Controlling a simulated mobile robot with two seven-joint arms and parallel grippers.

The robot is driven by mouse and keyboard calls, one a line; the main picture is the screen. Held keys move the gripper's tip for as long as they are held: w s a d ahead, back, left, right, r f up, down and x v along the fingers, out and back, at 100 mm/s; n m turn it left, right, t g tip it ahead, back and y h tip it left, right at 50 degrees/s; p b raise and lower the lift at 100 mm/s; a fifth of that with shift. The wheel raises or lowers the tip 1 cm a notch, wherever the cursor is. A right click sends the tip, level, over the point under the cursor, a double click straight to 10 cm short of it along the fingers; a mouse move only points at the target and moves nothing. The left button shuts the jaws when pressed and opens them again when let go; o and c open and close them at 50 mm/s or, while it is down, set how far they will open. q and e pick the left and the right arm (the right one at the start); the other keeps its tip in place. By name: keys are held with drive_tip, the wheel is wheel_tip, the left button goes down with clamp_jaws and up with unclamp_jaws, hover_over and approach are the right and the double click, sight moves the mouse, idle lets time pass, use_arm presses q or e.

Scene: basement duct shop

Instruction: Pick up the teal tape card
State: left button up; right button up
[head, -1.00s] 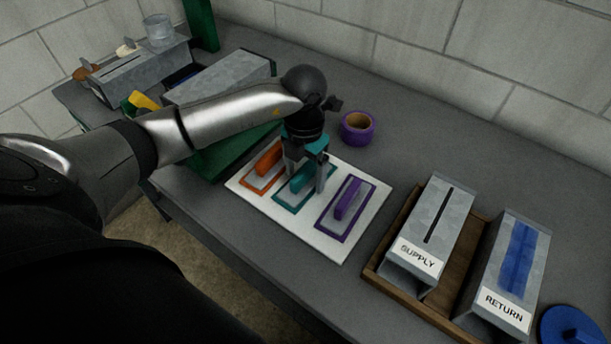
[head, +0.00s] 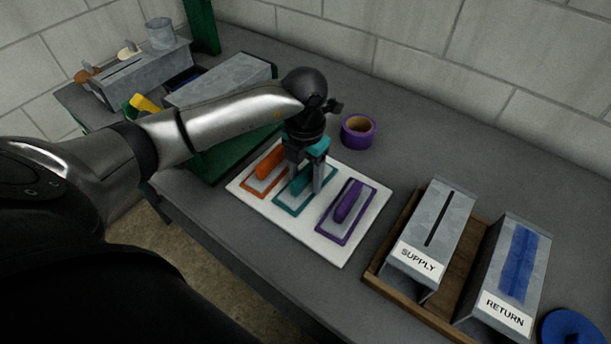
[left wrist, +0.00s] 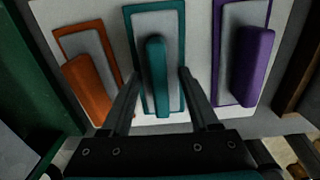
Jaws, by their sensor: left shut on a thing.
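The teal tape card (head: 291,203), a grey plate with a teal border and a raised teal bar, lies in the middle of the white board (head: 334,251). In the left wrist view the card (left wrist: 156,20) is straight ahead, between an orange and a purple one. My left gripper (head: 305,182) points down over it and is shut on the card, one finger on each side of its teal bar. In the left wrist view the fingertips (left wrist: 160,74) are at the card's sides. The card looks still down on the board. My right gripper is not in view.
The orange card (head: 265,172) and purple card (head: 346,212) lie close on either side. A purple tape roll (head: 358,131) stands behind the board. A wooden tray (head: 388,236) with SUPPLY and RETURN metal ducts is to the right. A green bin and metal boxes are at left.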

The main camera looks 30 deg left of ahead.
sight(306, 172)
use_arm(q)
wheel_tip(306, 172, up, 20)
drive_tip(key=p, duration=0.2)
drive_tip(key=shift+p, duration=0.3)
drive_tip(key=shift+f, duration=0.1)
drive_tip(key=o, duration=0.8)
drive_tip(key=c, duration=0.6)
drive_tip(key=shift+d, duration=0.1)
